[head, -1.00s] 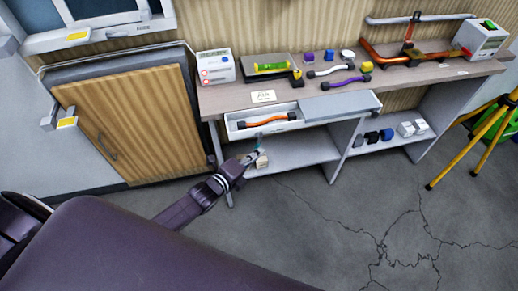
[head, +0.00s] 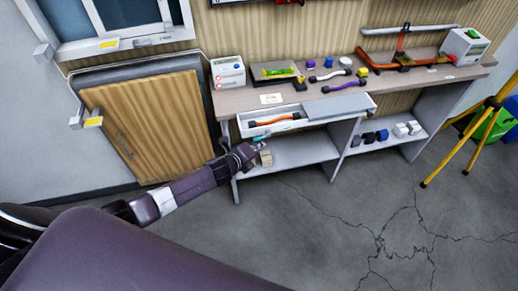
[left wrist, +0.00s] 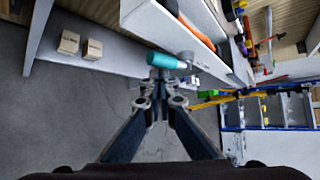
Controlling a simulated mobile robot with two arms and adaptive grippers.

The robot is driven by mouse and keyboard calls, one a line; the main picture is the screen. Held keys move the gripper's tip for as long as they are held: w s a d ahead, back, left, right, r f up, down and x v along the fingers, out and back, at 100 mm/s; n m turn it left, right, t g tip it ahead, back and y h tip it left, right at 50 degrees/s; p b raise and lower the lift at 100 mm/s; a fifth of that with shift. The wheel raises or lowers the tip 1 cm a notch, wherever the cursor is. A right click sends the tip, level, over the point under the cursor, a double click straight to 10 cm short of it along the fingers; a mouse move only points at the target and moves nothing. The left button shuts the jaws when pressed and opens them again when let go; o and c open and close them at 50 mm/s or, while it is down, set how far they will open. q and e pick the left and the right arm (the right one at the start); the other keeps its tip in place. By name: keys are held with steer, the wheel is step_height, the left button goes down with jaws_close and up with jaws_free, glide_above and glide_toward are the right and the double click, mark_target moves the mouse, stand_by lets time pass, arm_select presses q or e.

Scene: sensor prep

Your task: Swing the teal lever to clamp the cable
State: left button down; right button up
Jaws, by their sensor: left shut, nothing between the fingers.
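The teal lever (left wrist: 165,60) is a short teal cylinder on a grey pivot at the outer side of the white drawer (left wrist: 205,48). In the head view the lever (head: 262,139) is small, below the drawer's front. The orange cable (head: 275,121) lies in the drawer; part of it shows in the left wrist view (left wrist: 193,28). My left gripper (left wrist: 160,92) is shut and empty, its tips close by the lever; I cannot tell whether they touch. In the head view the left gripper (head: 254,148) is in front of the drawer. My right gripper is not in view.
Wooden blocks (left wrist: 80,46) sit on the lower shelf (head: 305,150) beside my left gripper. The benchtop (head: 240,98) above holds a white device (head: 228,72), cables and small blocks. A wooden cabinet door (head: 150,125) stands at left. A yellow tripod (head: 465,145) is at right.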

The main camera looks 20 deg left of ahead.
arm_select(q)
steer(key=shift+w+d+f, duration=0.15)
steer(key=shift+w+d, duration=0.45)
steer(key=shift+d, duration=0.1)
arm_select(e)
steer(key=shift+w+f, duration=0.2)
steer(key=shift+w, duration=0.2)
